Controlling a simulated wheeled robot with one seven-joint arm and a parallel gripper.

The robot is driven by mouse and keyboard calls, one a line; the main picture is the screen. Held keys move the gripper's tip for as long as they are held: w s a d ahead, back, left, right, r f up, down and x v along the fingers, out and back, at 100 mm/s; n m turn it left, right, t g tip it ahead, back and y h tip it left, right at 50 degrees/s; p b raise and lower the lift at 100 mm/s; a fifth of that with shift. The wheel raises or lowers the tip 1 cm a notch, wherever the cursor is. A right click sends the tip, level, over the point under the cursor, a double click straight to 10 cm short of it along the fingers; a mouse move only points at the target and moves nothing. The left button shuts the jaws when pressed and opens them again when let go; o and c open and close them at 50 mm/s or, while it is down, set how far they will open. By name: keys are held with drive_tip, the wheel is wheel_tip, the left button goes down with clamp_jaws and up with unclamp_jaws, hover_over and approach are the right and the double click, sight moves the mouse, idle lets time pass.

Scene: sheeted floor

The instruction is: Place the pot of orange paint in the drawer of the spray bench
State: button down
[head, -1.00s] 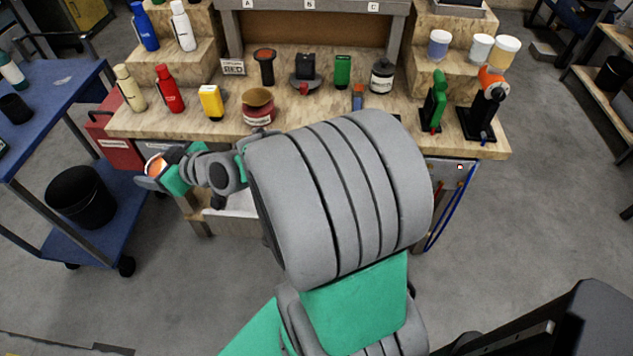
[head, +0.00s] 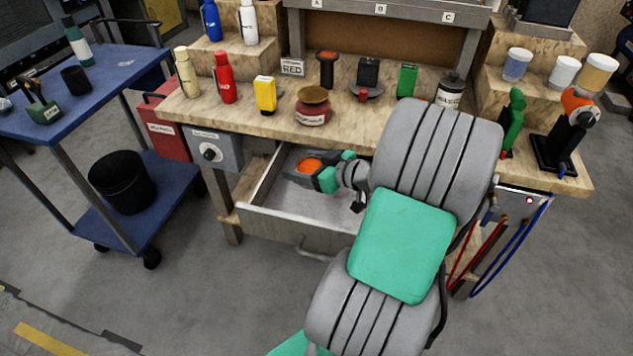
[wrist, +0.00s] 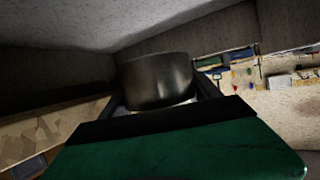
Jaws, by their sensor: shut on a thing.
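The pot of orange paint (head: 311,165) shows its orange top in the head view, and its dark side (wrist: 158,80) fills the middle of the wrist view. My gripper (head: 314,176) is shut on the pot. It holds the pot within the outline of the open drawer (head: 282,228) under the spray bench (head: 285,125). I cannot tell whether the pot touches the drawer's pale floor. My arm hides the drawer's right part.
Bottles, a yellow container (head: 265,95) and a red pot (head: 313,108) stand on the bench top above the drawer. A grey box (head: 213,152) hangs left of the drawer. A blue cart (head: 105,85) stands at left. Hoses (head: 515,245) hang at right.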

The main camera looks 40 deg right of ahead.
drive_tip(key=d+f, duration=0.1)
drive_tip(key=f, duration=0.1)
drive_tip(key=d+f, duration=0.1)
drive_tip(key=f, duration=0.1)
drive_tip(key=d+f, duration=0.1)
drive_tip(key=f, duration=0.1)
drive_tip(key=shift+w+d+b, duration=0.1)
drive_tip(key=shift+w+b, duration=0.05)
drive_tip(key=shift+b, duration=0.2)
drive_tip(key=shift+f, duration=0.4)
drive_tip(key=shift+f, duration=0.2)
drive_tip(key=shift+c, duration=0.7)
unclamp_jaws()
drive_tip(key=shift+r, duration=0.2)
drive_tip(key=v, duration=1.2)
